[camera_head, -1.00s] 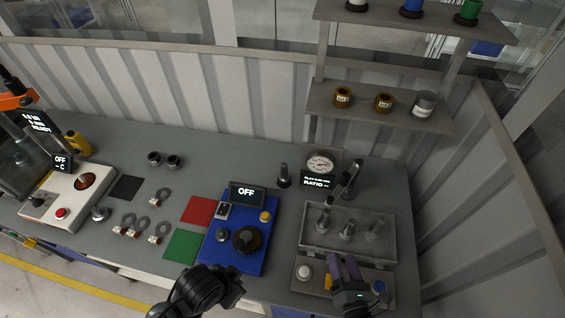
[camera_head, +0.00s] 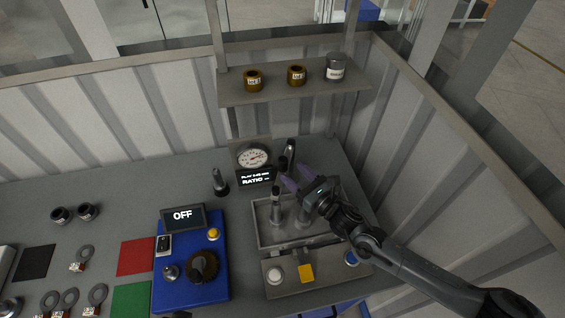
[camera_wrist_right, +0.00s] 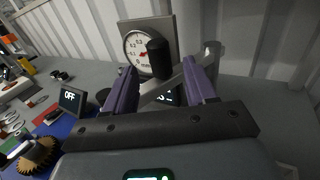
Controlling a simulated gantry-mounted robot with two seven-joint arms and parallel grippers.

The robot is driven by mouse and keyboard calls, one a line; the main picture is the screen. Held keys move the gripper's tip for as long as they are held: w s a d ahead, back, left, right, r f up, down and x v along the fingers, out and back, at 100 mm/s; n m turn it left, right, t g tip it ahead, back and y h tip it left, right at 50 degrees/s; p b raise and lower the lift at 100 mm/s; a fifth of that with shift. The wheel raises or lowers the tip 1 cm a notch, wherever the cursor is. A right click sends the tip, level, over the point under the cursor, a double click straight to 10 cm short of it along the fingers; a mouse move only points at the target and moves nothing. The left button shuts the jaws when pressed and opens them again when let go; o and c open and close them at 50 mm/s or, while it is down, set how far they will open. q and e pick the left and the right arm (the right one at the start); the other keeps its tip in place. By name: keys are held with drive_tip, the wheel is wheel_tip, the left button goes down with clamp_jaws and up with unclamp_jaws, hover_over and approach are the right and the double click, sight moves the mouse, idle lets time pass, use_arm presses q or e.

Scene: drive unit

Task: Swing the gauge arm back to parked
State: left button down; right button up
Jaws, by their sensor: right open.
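The gauge arm (camera_head: 290,149) is a grey metal lever with a black cylindrical handle, just right of the round dial gauge (camera_head: 252,157). In the right wrist view the black handle (camera_wrist_right: 158,58) stands in front of the dial (camera_wrist_right: 138,54), and the lever slants up to a pivot post at the right. My right gripper (camera_head: 296,178) is open, its purple fingers pointing at the gauge arm. In the right wrist view the handle appears between and beyond the fingertips of the gripper (camera_wrist_right: 160,76); I see no contact. My left gripper is not in view.
Below the gripper is a grey tray (camera_head: 262,238) with upright metal pegs. In front is a panel with white, yellow and blue buttons (camera_head: 306,273). A blue unit (camera_head: 190,290) reads OFF at the left. A shelf (camera_head: 235,92) with jars overhangs behind the gauge.

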sight(286, 166)
drive_tip(key=shift+x, duration=3.1)
clamp_jaws()
